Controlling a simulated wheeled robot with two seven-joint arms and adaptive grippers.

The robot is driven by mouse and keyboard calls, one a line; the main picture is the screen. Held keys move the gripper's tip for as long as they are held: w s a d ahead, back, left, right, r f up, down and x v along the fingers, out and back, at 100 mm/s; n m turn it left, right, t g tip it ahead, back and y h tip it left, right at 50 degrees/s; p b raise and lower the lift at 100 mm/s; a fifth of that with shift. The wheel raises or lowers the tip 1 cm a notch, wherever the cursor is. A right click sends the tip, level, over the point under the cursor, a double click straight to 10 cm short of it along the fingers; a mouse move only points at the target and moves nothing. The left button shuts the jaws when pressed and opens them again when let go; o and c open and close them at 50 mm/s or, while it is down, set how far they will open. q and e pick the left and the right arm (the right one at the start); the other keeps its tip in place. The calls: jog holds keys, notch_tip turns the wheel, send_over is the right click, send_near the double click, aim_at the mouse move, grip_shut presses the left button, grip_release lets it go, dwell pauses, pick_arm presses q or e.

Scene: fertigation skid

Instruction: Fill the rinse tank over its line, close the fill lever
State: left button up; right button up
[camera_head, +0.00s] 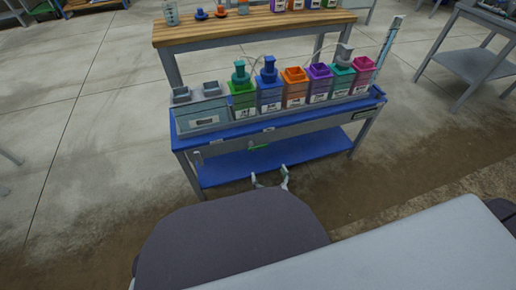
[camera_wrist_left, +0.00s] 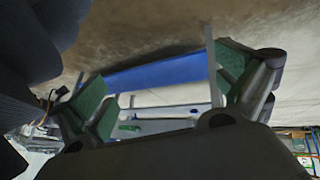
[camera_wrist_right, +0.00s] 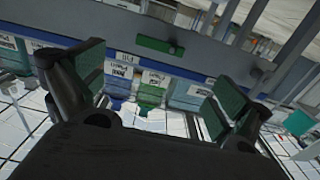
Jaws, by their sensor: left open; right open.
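A green lever (camera_head: 258,147) is on the front rail of the blue skid (camera_head: 215,133). In the right wrist view the lever (camera_wrist_right: 155,45) lies along the grey rail beside a dark pivot. A pale grey tank (camera_head: 203,115), perhaps the rinse tank, stands at the skid's left end; its level cannot be read. My right gripper (camera_head: 270,176) is open and empty in front of the skid, apart from the lever. My left gripper (camera_wrist_left: 166,75) is open and empty; the skid's blue shelf (camera_wrist_left: 155,72) and a small green part (camera_wrist_left: 130,127) show beyond it.
Several coloured tanks (camera_head: 295,90) line the skid, some with pump-like tops. A clear graduated tube (camera_head: 390,45) rises at its right end. A wooden bench (camera_head: 215,30) stands behind. A grey table (camera_head: 470,65) is at the far right.

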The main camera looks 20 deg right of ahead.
aim_at(258, 148)
jog(key=w+b, duration=0.2)
jog(key=w, duration=0.3)
jog(key=w+b, duration=0.2)
jog(key=w, duration=0.4)
jog(key=shift+a+f, duration=0.1)
jog(key=shift+a, duration=0.1)
jog(key=shift+w+b, duration=0.35)
jog(key=shift+w, duration=0.65)
pick_arm(q)
jog(key=shift+t+h, duration=0.5)
jog(key=f, duration=0.3)
jog(key=d+f, duration=0.1)
jog(key=f, duration=0.1)
jog(key=shift+w+f, duration=0.2)
jog(key=shift+w, duration=0.2)
pick_arm(e)
jog(key=shift+w, duration=0.35)
